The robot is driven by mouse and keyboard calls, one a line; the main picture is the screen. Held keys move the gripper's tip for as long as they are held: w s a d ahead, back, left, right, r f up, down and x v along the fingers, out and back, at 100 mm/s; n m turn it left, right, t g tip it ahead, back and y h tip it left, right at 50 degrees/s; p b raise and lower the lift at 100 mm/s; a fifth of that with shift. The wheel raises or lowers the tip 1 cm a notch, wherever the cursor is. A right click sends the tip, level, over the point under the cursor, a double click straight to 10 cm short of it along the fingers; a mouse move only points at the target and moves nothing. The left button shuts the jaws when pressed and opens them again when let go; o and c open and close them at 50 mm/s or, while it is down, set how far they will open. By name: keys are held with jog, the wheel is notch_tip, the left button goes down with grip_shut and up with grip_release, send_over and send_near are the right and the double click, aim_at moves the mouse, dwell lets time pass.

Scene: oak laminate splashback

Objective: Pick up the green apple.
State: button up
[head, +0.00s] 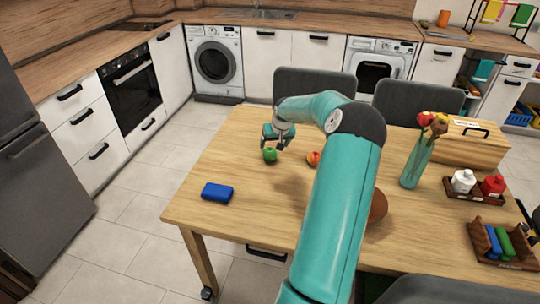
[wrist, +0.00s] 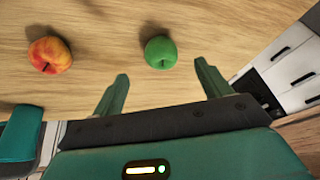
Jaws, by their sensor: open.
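The green apple (head: 270,155) sits on the wooden table near its left edge. My gripper (head: 277,133) is just above and behind it in the head view. In the wrist view the green apple (wrist: 160,52) lies ahead of the gap between the two fingertips, a little beyond them. There my gripper (wrist: 160,80) is open, with nothing between its fingers. The apple looks apart from both fingers.
A red-yellow apple (head: 313,158) lies right of the green one; the wrist view shows it at left (wrist: 50,55). A blue block (head: 217,192) is near the front left. A vase (head: 417,160), wooden box (head: 458,147) and condiment tray (head: 477,193) stand right. Chairs line the back.

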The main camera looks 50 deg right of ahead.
aim_at(271, 151)
jog(key=x, duration=0.4)
jog(key=shift+w+f, duration=0.1)
jog(key=shift+f, duration=0.1)
jog(key=x, duration=0.5)
jog(key=shift+w+d, duration=0.25)
jog(key=shift+d, duration=0.05)
jog(key=shift+r, duration=0.1)
jog(key=c, duration=1.1)
